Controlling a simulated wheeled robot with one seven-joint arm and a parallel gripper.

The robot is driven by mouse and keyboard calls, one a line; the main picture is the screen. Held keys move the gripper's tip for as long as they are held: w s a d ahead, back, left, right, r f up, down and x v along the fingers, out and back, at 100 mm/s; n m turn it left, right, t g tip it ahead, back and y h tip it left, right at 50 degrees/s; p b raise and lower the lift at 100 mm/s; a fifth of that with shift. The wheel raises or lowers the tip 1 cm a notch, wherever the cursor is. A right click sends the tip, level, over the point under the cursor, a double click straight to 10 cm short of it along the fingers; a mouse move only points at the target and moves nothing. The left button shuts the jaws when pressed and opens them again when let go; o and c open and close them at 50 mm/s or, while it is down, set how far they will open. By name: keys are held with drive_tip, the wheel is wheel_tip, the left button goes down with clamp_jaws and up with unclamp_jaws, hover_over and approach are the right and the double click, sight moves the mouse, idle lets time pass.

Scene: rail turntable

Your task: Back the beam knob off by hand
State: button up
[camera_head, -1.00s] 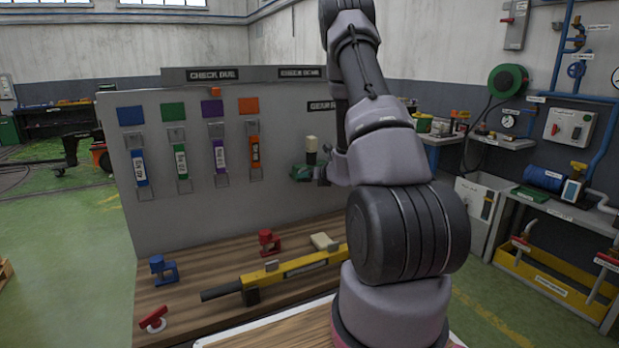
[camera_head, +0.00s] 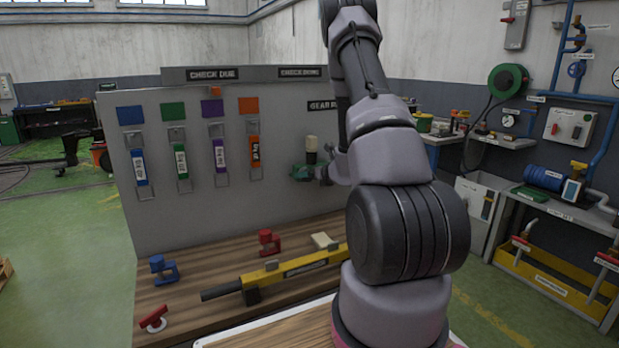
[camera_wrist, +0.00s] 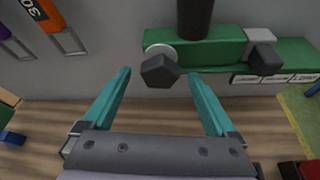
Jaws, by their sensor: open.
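A green fixture (camera_wrist: 210,47) stands against the grey panel in the wrist view; it also shows small in the head view (camera_head: 302,173). A dark faceted knob (camera_wrist: 160,71) sits on its front in front of a pale round collar. A second dark knob (camera_wrist: 265,58) sits on a grey block to the right. No readable label tells which is the beam knob. My gripper (camera_wrist: 159,76) is open, its teal fingers to the left and right of the first knob in the picture. I see no contact; the depth gap is unclear. In the head view my arm partly hides this place.
A dark post (camera_wrist: 195,18) rises from the fixture. Below lies the wooden bench top (camera_head: 205,265) with a yellow bar (camera_head: 300,268), a blue clamp-like part (camera_head: 163,270) and red parts (camera_head: 269,243). Coloured tags hang on the panel (camera_head: 200,220) to the left.

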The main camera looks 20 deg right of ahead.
drive_tip(key=a+v, duration=0.1)
drive_tip(key=v, duration=0.8)
drive_tip(key=shift+s+d, duration=0.3)
drive_tip(key=shift+d, duration=0.2)
drive_tip(key=shift+r, duration=0.15)
drive_tip(key=s+a+r+n+g+y, duration=0.35)
drive_tip(key=a+r+n, duration=0.4)
drive_tip(key=a, duration=0.25)
drive_tip(key=s+a+r+n+g+y, duration=0.2)
drive_tip(key=s+a+r+n+y, duration=0.25)
drive_tip(key=a+r+n, duration=0.4)
drive_tip(key=s+a+r+n+g+h, duration=0.1)
drive_tip(key=s+a+r+n+g, duration=0.15)
drive_tip(key=s+n, duration=0.3)
drive_tip(key=s+a+r+n+g+h, duration=0.1)
drive_tip(key=s+a+r+n, duration=0.25)
drive_tip(key=s, duration=0.25)
drive_tip(key=s+d+r+n+t+h, duration=0.2)
drive_tip(key=s+d+r+n+h, duration=0.2)
drive_tip(key=n, duration=0.4)
drive_tip(key=shift+s+d+t+h, duration=0.35)
drive_tip(key=shift+s+h, duration=0.35)
drive_tip(key=shift+s, duration=0.55)
